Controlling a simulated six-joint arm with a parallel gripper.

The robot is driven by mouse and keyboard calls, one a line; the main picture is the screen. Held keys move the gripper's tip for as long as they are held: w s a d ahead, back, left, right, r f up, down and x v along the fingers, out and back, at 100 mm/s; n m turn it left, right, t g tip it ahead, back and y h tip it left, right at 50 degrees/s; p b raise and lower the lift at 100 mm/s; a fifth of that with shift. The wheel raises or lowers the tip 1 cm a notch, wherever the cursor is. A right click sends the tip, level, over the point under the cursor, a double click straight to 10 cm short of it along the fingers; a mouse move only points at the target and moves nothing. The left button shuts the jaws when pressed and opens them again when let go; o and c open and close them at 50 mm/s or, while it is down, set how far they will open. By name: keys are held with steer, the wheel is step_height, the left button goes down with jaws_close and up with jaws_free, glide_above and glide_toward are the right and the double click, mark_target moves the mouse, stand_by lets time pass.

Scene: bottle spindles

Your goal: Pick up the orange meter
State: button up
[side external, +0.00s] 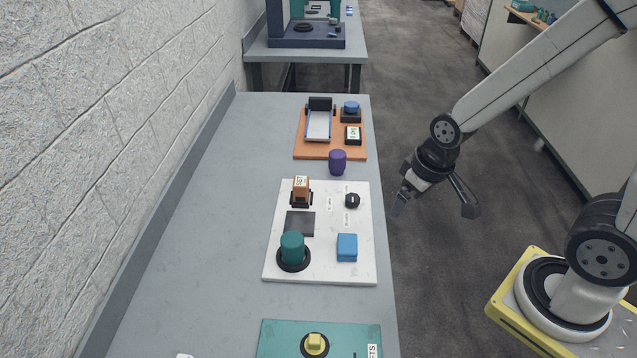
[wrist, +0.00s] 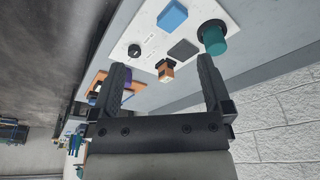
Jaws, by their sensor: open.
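The orange meter (side external: 301,184) is a small upright orange block with a pale label on its face. It sits in a black holder at the far left of a white marbled board (side external: 329,273) on the grey bench. My gripper (side external: 435,208) is open and empty, off the bench's right edge and apart from the meter. In the wrist view, the meter (wrist: 166,72) shows between the two spread fingers of my gripper (wrist: 163,62), beyond their tips.
The board also holds a teal cylinder (side external: 292,247), a blue block (side external: 347,247), a black knob (side external: 352,200) and a dark square pad (side external: 300,223). A purple cylinder (side external: 337,162) stands just beyond it, before an orange board (side external: 313,151). A wall borders the bench's left.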

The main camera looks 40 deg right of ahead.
stand_by(0.3)
steer(key=n+y, duration=0.3)
steer(key=n, duration=0.6)
glide_above(303, 181)
steer(key=s+d, duration=0.1)
steer(key=d, duration=0.1)
steer(key=shift+t, duration=0.3)
steer(key=f, duration=1.3)
steer(key=shift+s+a+f, duration=0.1)
steer(key=shift+s+a, duration=0.1)
steer(key=shift+a, duration=0.05)
steer(key=shift+f, duration=0.1)
steer(key=shift+x, duration=1.2)
steer(key=shift+f, duration=0.1)
